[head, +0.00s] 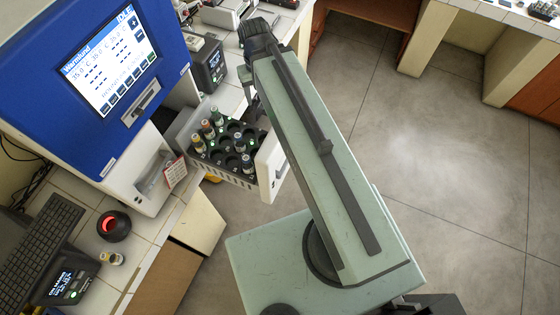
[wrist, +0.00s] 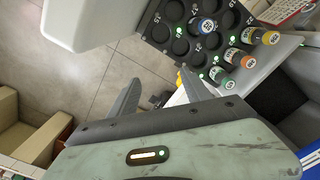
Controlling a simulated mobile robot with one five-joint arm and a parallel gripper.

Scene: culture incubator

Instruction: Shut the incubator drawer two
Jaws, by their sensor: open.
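The blue and white incubator (head: 110,80) stands on the bench at left. One drawer (head: 268,167) is pulled out from it, its white front standing well clear of the body; no number on it is readable. It holds a black rack (head: 228,150) with several capped vials. In the wrist view, the drawer front (wrist: 85,22) is at upper left and the rack (wrist: 180,45) at the top. My gripper (wrist: 160,82) is open and empty, its fingers apart and pointing toward the drawer, with no visible contact. In the head view, my arm hides most of the gripper.
A red-lit round device (head: 114,226), a loose vial (head: 111,258) and a keyboard (head: 40,245) are on the near bench. A dark instrument (head: 208,65) stands behind the drawer. The floor (head: 460,180) at right is clear.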

